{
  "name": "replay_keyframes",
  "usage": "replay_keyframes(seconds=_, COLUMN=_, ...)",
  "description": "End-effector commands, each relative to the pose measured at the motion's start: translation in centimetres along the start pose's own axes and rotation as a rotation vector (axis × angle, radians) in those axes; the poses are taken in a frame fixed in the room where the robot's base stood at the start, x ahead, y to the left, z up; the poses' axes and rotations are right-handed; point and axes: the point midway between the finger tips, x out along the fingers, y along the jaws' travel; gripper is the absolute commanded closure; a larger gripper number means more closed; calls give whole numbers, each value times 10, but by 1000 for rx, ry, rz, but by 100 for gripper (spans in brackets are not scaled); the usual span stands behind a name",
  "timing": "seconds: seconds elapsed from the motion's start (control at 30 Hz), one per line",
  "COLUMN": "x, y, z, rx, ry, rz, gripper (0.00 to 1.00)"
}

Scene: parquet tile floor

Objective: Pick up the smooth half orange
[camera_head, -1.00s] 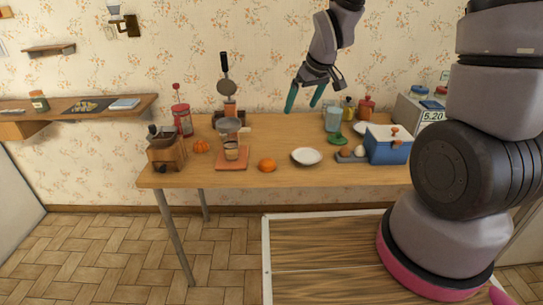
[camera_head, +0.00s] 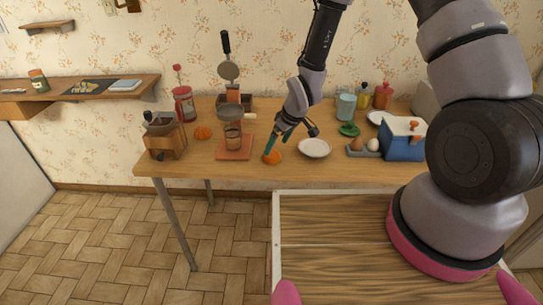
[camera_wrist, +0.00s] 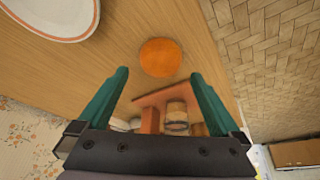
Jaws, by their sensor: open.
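The smooth half orange (camera_head: 272,159) sits near the front edge of the table, left of the white plate. In the wrist view, the orange (camera_wrist: 160,56) appears as a smooth round shape ahead of and between the fingertips. My gripper (camera_head: 274,146) is open, with its green fingers pointing down just above the orange and partly covering it in the head view. In the wrist view my gripper (camera_wrist: 159,75) is empty; I cannot tell whether a fingertip touches the orange. A second, ribbed-looking orange piece (camera_head: 203,133) lies farther left on the table.
A white plate (camera_head: 314,148) is close on the right. A reddish board (camera_head: 235,153) with a glass cup on it stands on the left. A wooden grinder (camera_head: 165,140), an egg tray (camera_head: 361,152) and a blue box (camera_head: 404,147) are farther off. The table's front edge is near.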

Motion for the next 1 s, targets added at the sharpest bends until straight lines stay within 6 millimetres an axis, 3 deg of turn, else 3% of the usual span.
replay_keyframes(seconds=0.4, x=50, y=0, z=3, rx=0, ry=-2, rz=-1, gripper=0)
replay_keyframes(seconds=0.67, x=52, y=0, z=2, rx=0, ry=-1, rz=0, gripper=0)
replay_keyframes(seconds=0.87, x=52, y=0, z=2, rx=0, ry=-1, rz=0, gripper=73)
replay_keyframes(seconds=1.0, x=52, y=0, z=2, rx=0, ry=-1, rz=0, gripper=74)
